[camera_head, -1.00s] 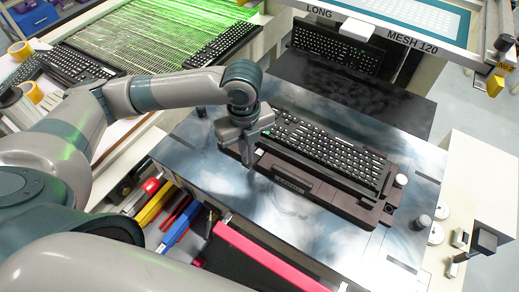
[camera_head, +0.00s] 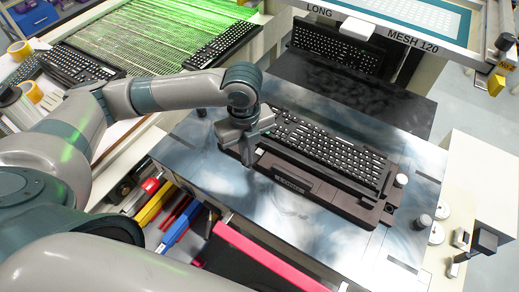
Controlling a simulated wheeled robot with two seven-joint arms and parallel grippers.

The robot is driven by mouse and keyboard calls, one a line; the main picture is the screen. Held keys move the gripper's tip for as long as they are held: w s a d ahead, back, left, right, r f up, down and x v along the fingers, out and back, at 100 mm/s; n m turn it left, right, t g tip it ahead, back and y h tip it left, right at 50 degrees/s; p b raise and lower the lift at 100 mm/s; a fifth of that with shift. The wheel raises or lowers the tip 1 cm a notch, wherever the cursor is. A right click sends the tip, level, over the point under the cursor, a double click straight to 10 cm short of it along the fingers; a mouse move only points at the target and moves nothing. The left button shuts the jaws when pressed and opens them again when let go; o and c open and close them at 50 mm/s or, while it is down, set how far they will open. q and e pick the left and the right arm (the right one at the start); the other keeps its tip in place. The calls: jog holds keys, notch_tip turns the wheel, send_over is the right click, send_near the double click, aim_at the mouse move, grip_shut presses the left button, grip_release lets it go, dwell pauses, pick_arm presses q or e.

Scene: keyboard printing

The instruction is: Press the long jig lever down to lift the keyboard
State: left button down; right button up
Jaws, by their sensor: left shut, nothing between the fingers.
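A black keyboard (camera_head: 335,149) lies in a dark jig (camera_head: 320,196) on the shiny metal table. The keyboard slants across the jig, its left end partly hidden by my left gripper. My left gripper (camera_head: 247,163) points down at the jig's left end, shut and empty. I cannot tell whether its fingertips touch the jig. The long lever is not clearly distinguishable; the jig's left end is partly behind the gripper. A pale round knob (camera_head: 401,180) stands at the jig's right end. My right gripper is not in view.
A screen frame marked "MESH 120" (camera_head: 400,38) hangs at the back right. Another keyboard (camera_head: 338,48) stands behind the table. The metal table (camera_head: 195,160) is clear left of the jig.

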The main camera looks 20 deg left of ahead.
pick_arm(q)
jog(key=shift+f+b, duration=0.4)
jog(key=shift+f, duration=0.8)
jog(key=shift+r, duration=0.2)
notch_tip(320, 180, up, 8)
jog(key=p, duration=0.9)
